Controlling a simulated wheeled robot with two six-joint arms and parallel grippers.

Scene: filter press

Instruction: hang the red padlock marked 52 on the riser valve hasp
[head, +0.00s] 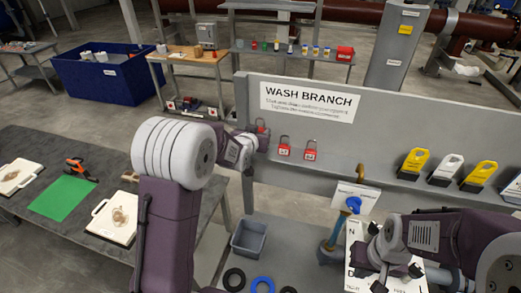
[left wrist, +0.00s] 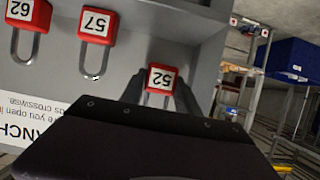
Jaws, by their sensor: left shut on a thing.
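The red padlock marked 52 (left wrist: 160,79) is between the fingers of my left gripper (left wrist: 165,96), which is shut on it. In the head view this padlock (head: 262,127) shows at the end of my left arm, in front of the grey panel. A riser with a blue handle (head: 352,204) stands to the right, with a white card behind it. I cannot make out its hasp clearly. My right gripper (head: 382,279) is low at the right, over a white lettered board; its opening is unclear.
Yellow and white tags (head: 445,169) sit further right on the ledge. A grey bin (head: 249,239) and several rings lie below the panel.

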